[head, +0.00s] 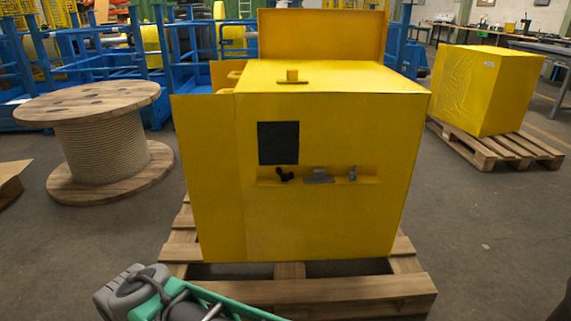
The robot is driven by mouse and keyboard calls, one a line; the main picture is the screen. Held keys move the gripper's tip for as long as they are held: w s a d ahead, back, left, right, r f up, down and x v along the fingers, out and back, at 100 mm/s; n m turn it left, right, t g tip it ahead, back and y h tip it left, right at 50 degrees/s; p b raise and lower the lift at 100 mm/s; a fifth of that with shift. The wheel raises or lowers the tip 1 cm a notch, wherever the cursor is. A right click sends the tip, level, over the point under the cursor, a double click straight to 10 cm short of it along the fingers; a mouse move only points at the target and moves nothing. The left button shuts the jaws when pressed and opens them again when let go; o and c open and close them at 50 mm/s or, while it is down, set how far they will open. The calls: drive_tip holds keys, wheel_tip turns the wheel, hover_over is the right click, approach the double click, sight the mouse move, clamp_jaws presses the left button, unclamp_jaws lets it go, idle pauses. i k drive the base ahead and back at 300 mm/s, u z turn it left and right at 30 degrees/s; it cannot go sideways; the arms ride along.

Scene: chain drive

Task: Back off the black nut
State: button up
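A large yellow cabinet (325,225) stands on a wooden pallet. On its front is a shallow ledge or slot below a dark square panel (278,143). A small black lobed piece (285,174) sits at the left end of this ledge; it may be the black nut, but it is too small to tell. A grey flat piece (318,177) is at the ledge's middle and a small grey upright piece (352,173) at its right. Part of my grey and green arm shows at the bottom left, well apart from the ledge. No gripper fingers can be made out.
The pallet (330,291) juts out in front of the cabinet. A yellow T-shaped handle (292,77) is on the cabinet's top, with a raised yellow panel (322,35) behind. A wooden cable spool (100,145) stands left. Another yellow box (480,90) stands right.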

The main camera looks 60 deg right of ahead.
sight(284, 177)
drive_tip(key=z, duration=0.65)
drive_tip(key=i, duration=0.9)
drive_tip(key=z, duration=0.65)
